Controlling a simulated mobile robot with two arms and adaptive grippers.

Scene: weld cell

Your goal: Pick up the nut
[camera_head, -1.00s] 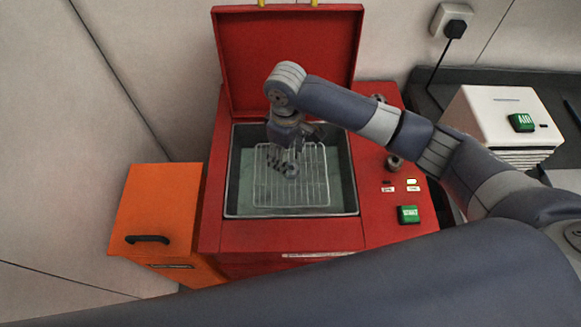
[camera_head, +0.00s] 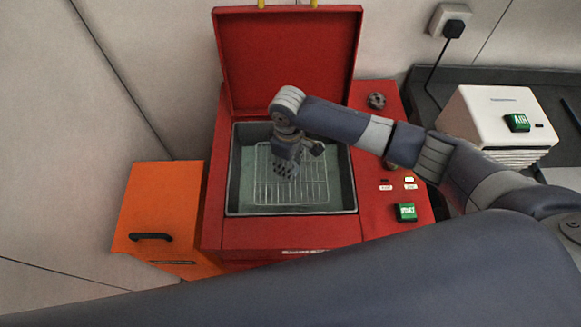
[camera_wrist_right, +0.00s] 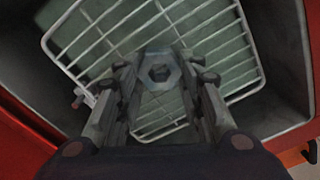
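The nut (camera_wrist_right: 160,72) is a grey hexagonal ring with a dark hole. In the right wrist view it lies over the wire rack, between and just beyond my right gripper's fingertips. My right gripper (camera_wrist_right: 159,75) is open, with one finger on each side of the nut; whether they touch it is hard to tell. In the head view the right gripper (camera_head: 286,170) points down into the basin over the rack (camera_head: 312,185) and hides the nut. My left gripper is not in view.
The red machine's metal basin (camera_head: 240,208) surrounds the rack, with a raised red lid (camera_head: 288,55) behind. A green start button (camera_head: 405,212) and a dark round part (camera_head: 376,100) are at right. An orange box (camera_head: 160,215) stands left; a white air unit (camera_head: 495,115) stands right.

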